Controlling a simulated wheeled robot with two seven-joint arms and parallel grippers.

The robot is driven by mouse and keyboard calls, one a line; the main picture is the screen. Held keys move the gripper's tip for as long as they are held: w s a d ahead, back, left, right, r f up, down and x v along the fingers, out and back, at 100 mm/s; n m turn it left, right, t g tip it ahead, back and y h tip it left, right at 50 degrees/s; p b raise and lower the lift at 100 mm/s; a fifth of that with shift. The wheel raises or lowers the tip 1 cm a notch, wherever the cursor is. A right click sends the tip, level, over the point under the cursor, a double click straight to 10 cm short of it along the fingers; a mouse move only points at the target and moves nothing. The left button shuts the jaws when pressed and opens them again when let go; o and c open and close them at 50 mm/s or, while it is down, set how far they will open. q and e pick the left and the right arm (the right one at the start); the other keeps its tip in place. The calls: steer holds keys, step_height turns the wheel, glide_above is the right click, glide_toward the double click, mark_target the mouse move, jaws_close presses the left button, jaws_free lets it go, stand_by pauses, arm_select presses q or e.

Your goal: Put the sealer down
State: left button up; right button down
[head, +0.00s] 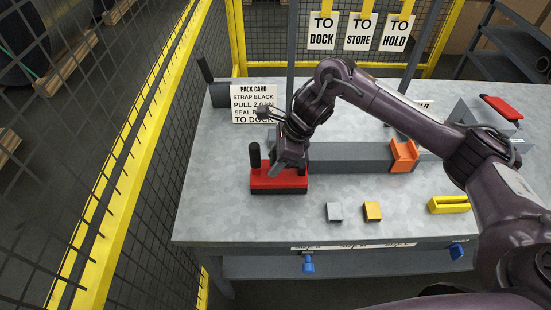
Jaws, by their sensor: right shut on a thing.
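The sealer, a red block tool with a black base and an upright black handle (262,183), is at the front left of the steel table. My right gripper (288,163) is shut on it from above, at the block's middle and right. The sealer looks level and at or very near the table top; I cannot tell whether it touches. The gripper's fingertips are partly hidden by the wrist. My left gripper is not in view.
A long grey bar (345,158) with an orange clip (403,156) lies right of the sealer. A grey seal (334,211), a yellow seal (373,211) and a yellow holder (449,204) are nearer the front. A pack card (254,104) stands behind. The table's front left is clear.

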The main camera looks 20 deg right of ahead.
steer(key=shift+f+b, duration=0.2)
steer(key=shift+b, duration=0.1)
stand_by(0.5)
steer(key=c, duration=0.7)
jaws_free()
steer(key=shift+o, duration=0.2)
steer(key=shift+s+f, duration=0.1)
steer(key=shift+f, duration=0.1)
steer(key=b+v, duration=0.1)
steer(key=v, duration=0.6)
steer(key=shift+d+r, duration=0.2)
steer(key=shift+r, duration=0.35)
steer(key=shift+s+f, duration=0.1)
